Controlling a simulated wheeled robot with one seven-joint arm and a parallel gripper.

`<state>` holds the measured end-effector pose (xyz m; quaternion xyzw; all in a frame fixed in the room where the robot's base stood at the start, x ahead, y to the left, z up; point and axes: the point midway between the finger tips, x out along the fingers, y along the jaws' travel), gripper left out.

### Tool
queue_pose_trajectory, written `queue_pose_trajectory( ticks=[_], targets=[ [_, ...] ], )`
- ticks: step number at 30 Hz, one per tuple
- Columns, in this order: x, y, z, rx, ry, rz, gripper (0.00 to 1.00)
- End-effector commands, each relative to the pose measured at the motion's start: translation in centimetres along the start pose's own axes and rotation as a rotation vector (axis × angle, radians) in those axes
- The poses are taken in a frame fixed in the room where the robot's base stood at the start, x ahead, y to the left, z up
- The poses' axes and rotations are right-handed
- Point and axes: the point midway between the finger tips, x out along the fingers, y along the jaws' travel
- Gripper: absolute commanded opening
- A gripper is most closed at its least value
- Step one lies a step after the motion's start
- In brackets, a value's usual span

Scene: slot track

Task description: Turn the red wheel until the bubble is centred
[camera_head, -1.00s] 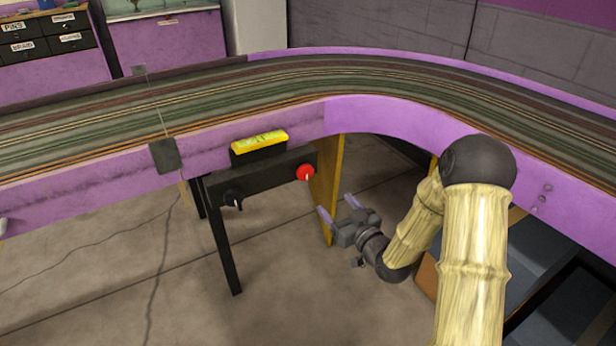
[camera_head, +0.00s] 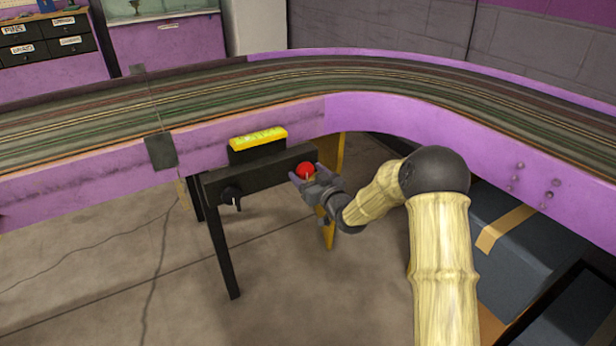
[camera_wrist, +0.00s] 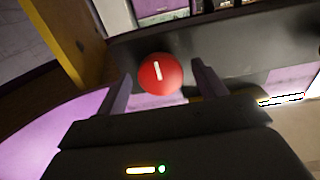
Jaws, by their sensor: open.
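The red wheel (camera_head: 305,170) sits at the right end of a dark bar under the purple track edge. In the wrist view the red wheel (camera_wrist: 160,74) has a white mark, nearly upright and slightly tilted. My gripper (camera_head: 304,177) is open, its fingers reaching up to either side of the wheel. In the wrist view my gripper (camera_wrist: 159,88) has one finger left and one right of the wheel, with gaps visible. The yellow level (camera_head: 259,139) lies on a black block above the bar. Its bubble is too small to make out.
A black knob (camera_head: 231,197) with a white mark is at the bar's left end. The purple-sided track (camera_head: 420,121) curves above and behind. A yellow panel (camera_head: 331,222) stands close behind my gripper. Dark boxes (camera_head: 512,245) lie at right. The floor below the bar is open.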

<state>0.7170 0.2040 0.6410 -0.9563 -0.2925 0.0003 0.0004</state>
Motion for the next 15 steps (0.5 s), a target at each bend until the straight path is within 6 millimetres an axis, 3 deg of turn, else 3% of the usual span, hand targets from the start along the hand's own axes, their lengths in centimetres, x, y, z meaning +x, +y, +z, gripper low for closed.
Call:
queue_pose_trajectory(
  ticks=[9,15],
  targets=[
    [0.31,-0.02,-0.03,0.000,0.000,0.000,0.70],
    [0.29,-0.01,-0.03,-0.001,0.000,0.000,0.31]
  ],
)
